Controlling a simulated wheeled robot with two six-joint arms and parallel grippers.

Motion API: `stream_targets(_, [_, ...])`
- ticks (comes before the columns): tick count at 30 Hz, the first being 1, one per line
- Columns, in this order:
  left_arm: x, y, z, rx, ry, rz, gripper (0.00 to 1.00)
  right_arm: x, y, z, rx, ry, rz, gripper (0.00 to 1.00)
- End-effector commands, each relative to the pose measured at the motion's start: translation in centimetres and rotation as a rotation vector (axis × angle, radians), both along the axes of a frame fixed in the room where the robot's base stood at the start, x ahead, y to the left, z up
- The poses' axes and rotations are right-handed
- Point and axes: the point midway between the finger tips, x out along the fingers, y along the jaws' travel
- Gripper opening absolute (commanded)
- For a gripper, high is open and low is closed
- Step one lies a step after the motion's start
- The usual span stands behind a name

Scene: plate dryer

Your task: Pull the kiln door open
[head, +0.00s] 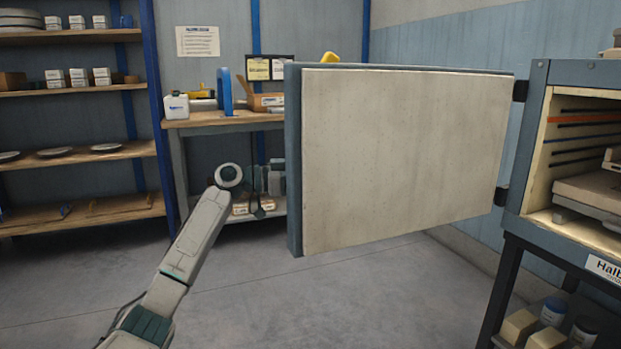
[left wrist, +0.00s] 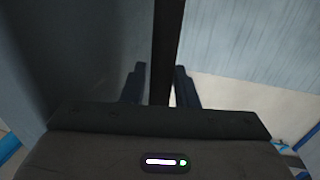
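The kiln door (head: 405,160) stands swung wide out from the kiln (head: 537,150), its pale inner face toward the head camera. It hangs on hinges at its right edge, and the chamber is exposed. My left arm reaches behind the door's free left edge, which hides the gripper's fingertips in the head view. In the left wrist view, my left gripper (left wrist: 160,69) has its two fingers apart, with a dark upright bar (left wrist: 168,30), seemingly the door handle, between them. Narrow gaps show beside the bar. My right gripper is not in view.
A workbench (head: 225,120) with a jug and tools stands behind the door. Shelves (head: 85,152) with plates and boxes stand at the left. The grey floor (head: 330,300) in front of the door is clear.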

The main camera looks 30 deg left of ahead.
Motion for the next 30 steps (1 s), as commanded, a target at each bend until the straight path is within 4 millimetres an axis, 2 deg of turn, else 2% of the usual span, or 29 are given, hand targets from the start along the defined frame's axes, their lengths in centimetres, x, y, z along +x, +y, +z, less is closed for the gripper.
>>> stream_targets(10, [0.0, 0.0, 0.0, 0.001, -0.001, 0.000, 0.39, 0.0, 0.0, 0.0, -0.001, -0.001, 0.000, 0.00])
stream_targets(14, [-0.6, 0.7, 0.0, 0.002, 0.001, 0.002, 0.39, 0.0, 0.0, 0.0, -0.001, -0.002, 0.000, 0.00])
stream_targets(30, [-6.6, 6.7, -0.2, 0.003, 0.003, 0.002, 0.39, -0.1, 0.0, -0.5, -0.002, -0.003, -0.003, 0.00])
